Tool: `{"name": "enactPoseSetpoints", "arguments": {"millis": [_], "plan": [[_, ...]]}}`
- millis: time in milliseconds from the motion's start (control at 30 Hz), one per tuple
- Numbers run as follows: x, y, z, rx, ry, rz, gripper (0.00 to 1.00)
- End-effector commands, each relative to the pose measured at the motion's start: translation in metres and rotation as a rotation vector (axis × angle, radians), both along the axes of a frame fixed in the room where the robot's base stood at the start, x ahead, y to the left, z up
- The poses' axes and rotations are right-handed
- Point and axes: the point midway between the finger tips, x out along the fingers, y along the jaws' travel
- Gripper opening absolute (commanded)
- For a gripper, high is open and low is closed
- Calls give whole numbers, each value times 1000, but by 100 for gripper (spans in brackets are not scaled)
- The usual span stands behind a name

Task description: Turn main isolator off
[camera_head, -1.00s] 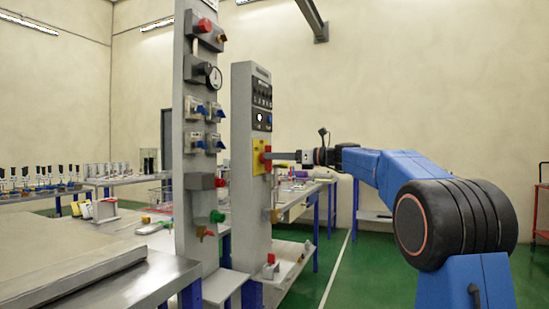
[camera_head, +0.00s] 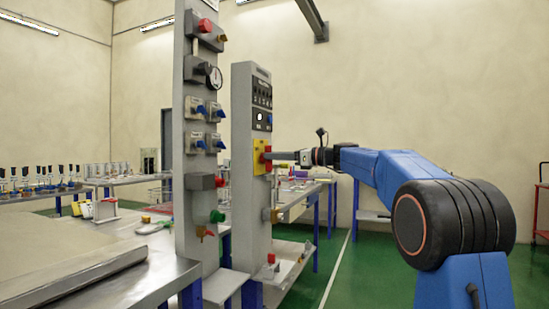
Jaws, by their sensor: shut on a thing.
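The main isolator is a red knob (camera_head: 267,158) on a yellow plate (camera_head: 258,160), on the front of the right grey panel column (camera_head: 238,190). My gripper (camera_head: 273,157) reaches in from the right and is shut on the red knob. The fingers hide part of the knob, and its exact angle is too small to tell. My blue arm stretches level from the right side.
A taller grey column (camera_head: 190,240) with a gauge, blue-handled valves and red and green buttons stands just left. A steel table (camera_head: 90,275) fills the lower left. A workbench (camera_head: 298,200) stands behind the panel. Green floor is open at centre right.

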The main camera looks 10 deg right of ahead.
Motion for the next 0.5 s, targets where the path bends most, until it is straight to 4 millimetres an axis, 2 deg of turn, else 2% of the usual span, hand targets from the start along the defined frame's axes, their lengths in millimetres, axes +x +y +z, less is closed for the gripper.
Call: {"name": "enactPoseSetpoints", "arguments": {"millis": [500], "plan": [[-4,2,-1,-254,-350,0,0]]}}
